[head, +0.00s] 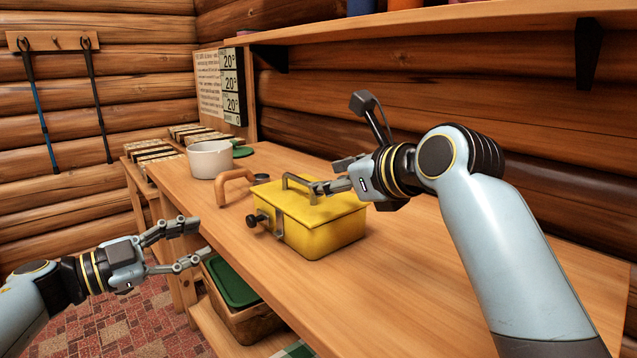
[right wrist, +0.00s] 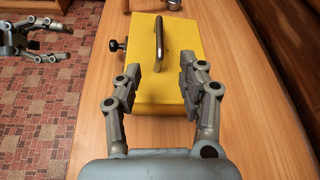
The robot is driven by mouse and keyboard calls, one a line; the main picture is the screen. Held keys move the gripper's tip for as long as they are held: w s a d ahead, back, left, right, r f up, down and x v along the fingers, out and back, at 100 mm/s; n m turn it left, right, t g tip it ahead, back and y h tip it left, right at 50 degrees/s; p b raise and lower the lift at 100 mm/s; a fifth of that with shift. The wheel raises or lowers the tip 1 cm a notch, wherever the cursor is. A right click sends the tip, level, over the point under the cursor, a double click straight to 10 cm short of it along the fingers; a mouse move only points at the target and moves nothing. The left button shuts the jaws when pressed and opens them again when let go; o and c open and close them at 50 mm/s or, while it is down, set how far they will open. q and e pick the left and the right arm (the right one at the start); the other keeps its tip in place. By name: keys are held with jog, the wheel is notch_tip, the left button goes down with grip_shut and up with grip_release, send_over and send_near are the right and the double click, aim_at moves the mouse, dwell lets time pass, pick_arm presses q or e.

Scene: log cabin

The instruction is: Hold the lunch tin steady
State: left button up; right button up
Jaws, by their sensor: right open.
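The yellow lunch tin (head: 318,232) stands upright on the wooden bench, with a metal handle on its lid and a dark knob on its left side. In the right wrist view the tin (right wrist: 180,60) lies ahead of my fingers. My right gripper (head: 330,175) is open over the tin's right part, its fingers apart and nothing held; whether it touches the lid I cannot tell. It also shows in the right wrist view (right wrist: 160,67). My left gripper (head: 197,241) is open and empty, left of the tin and apart from it, by the bench's front edge.
A white pot (head: 209,160) and a wooden-brown curved handle (head: 235,187) stand behind the tin on the bench (head: 420,290). A basket with a green lid (head: 232,283) sits below. A shelf (head: 450,22) runs along the wall above. The bench's near right is clear.

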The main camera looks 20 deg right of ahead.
aim_at(307, 185)
jog(key=x, duration=0.8)
jog(key=shift+w+a+f, duration=0.15)
jog(key=shift+w, duration=0.05)
grip_shut()
